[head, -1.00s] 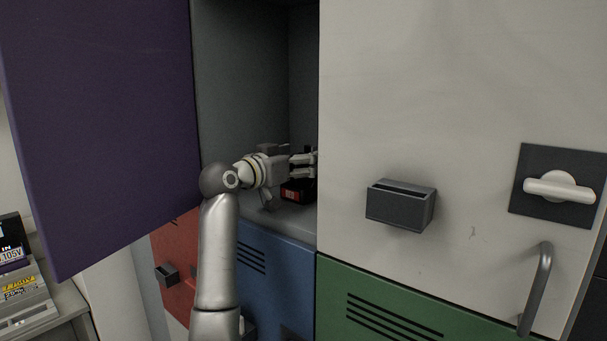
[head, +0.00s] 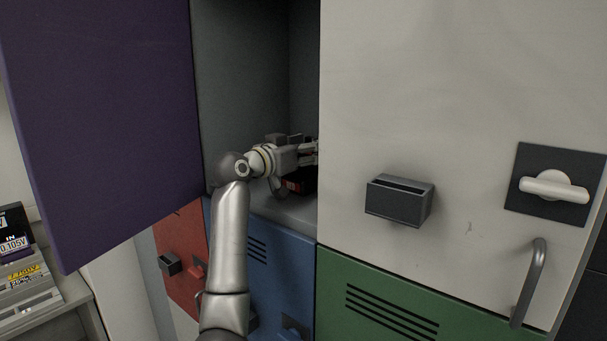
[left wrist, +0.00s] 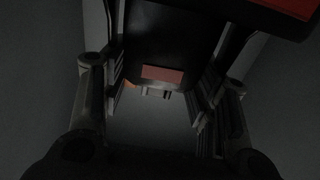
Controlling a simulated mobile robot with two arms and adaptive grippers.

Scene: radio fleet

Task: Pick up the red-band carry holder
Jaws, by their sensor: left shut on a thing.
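The red-band carry holder (head: 300,185) is a small dark thing with a red patch, inside the open locker compartment, low and near its floor. My left arm reaches into the compartment, and my left gripper (head: 309,152) is partly hidden by the white door's edge. In the left wrist view the holder's black body (left wrist: 165,45) with a red patch stands between the two fingers of my left gripper (left wrist: 158,98), which is shut on it. That view is dark, so the exact contact is hard to see. My right gripper is not in view.
The purple door (head: 100,120) stands open at left. The white door (head: 450,90) with a grey box (head: 399,203) and a handle closes off the right. Blue (head: 270,265), green (head: 375,305) and red doors lie below. A shelf with devices (head: 25,265) stands at far left.

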